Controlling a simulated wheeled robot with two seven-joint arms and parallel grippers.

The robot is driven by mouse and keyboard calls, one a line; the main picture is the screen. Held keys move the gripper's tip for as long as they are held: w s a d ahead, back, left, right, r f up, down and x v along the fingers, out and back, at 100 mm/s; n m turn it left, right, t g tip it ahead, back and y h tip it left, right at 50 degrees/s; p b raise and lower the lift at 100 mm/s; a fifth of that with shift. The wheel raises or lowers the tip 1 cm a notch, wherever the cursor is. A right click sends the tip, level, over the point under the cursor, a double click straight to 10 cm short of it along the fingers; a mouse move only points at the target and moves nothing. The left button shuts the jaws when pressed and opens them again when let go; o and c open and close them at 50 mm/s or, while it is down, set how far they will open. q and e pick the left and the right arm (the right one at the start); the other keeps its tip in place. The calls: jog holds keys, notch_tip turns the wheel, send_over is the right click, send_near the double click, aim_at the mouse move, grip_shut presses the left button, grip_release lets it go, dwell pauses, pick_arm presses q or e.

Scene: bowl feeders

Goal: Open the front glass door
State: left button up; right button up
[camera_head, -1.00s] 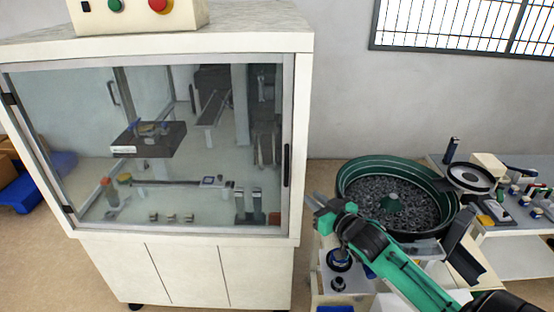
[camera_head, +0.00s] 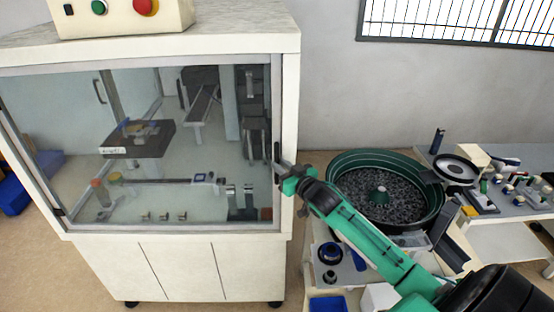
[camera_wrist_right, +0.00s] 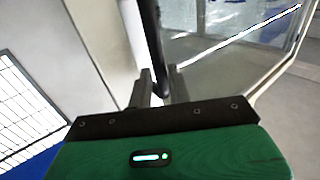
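The front glass door (camera_head: 60,120) of the white cabinet is shut, in a light metal frame with hinges on its left side. Its black upright handle (camera_head: 277,153) is on the right edge of the frame. In the right wrist view the handle (camera_wrist_right: 148,35) runs down between my gripper's two fingers. My right gripper (camera_head: 283,175) is at the handle, with one finger on each side. I cannot tell whether the fingers press on it. The gripper hides the handle's lower part in the head view. My left gripper is not in view.
A control box (camera_head: 120,14) with green and red buttons sits on the cabinet. A green bowl feeder (camera_head: 340,165) full of dark parts stands at the right, close to my right arm. A table with small parts (camera_head: 515,205) is further right. Floor is visible left of the cabinet.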

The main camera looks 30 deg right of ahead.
jog(key=shift+w, duration=1.3)
grip_shut()
jog(key=shift+s+a, duration=0.1)
